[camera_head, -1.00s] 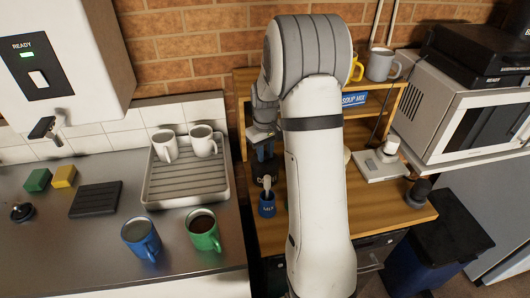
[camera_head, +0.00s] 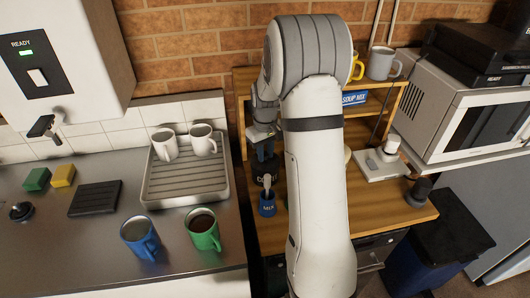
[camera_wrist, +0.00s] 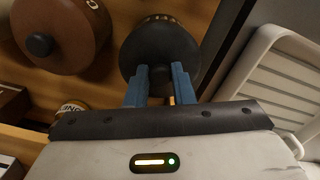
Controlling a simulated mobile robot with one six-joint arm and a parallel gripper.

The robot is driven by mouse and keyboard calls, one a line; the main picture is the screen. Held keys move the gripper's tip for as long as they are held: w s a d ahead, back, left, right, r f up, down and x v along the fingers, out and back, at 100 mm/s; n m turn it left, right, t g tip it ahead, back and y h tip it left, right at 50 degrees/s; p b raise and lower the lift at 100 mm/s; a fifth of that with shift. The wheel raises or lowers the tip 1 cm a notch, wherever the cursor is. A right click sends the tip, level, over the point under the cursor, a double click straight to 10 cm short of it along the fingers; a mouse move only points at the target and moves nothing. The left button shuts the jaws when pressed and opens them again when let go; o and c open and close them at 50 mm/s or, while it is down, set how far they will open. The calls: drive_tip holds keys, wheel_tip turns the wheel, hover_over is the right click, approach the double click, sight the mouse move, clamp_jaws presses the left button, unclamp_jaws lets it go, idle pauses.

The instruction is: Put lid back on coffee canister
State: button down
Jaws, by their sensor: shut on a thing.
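My gripper (camera_wrist: 160,80) points down, with its blue fingers shut on the black lid, seemingly by its knob. In the wrist view the round black lid (camera_wrist: 165,48) fills the space just beyond the fingertips. In the head view my gripper (camera_head: 264,151) is directly over the dark coffee canister (camera_head: 265,179), whose pale lettering partly shows. The lid is over or on the canister; I cannot tell whether it is seated, as my gripper and arm hide the rim.
A brown canister with a dark knob (camera_wrist: 62,35) is close by in the wrist view. A white drying rack (camera_head: 187,180) with two mugs stands left. Shelving rises behind.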

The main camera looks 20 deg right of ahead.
drive_tip(key=c, duration=0.7)
unclamp_jaws()
drive_tip(key=shift+r, duration=0.1)
drive_tip(key=shift+r+p, duration=2.05)
drive_tip(key=shift+r, duration=1.4)
clamp_jaws()
